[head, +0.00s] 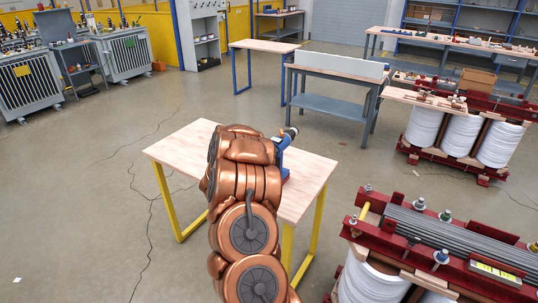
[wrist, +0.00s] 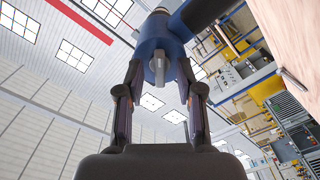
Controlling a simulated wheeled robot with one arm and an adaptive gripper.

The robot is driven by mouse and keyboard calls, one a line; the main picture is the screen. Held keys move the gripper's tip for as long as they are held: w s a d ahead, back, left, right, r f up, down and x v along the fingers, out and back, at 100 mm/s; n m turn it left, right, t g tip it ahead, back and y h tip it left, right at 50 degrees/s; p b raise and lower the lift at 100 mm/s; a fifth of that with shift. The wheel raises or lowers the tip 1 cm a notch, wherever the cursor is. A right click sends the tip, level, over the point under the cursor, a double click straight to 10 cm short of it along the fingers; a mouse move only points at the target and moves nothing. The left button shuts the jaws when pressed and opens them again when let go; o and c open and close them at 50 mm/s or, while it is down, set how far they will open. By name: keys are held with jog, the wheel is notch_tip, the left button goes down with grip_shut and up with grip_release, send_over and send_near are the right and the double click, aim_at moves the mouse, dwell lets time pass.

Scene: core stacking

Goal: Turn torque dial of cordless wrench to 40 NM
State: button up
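The cordless wrench (head: 284,142) is blue with a dark end and sits upright on the light wooden table (head: 318,170); my copper arm hides part of it. In the wrist view its blue round body (wrist: 156,35) fills the top middle, with a grey knob, seemingly the torque dial (wrist: 157,66), facing me. My gripper (wrist: 161,64) has its two dark fingers apart, one on each side of the dial. I cannot tell whether the fingertips touch the blue body. The dial's number marks are not readable. In the head view my gripper is hidden behind my arm.
The table has yellow legs and bare top on both sides of the wrench. A red-framed transformer core (head: 440,240) stands close at the lower right. A grey workbench (head: 330,85) is behind the table.

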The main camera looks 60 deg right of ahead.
jog(key=a, duration=1.1)
jog(key=shift+s+a, duration=0.4)
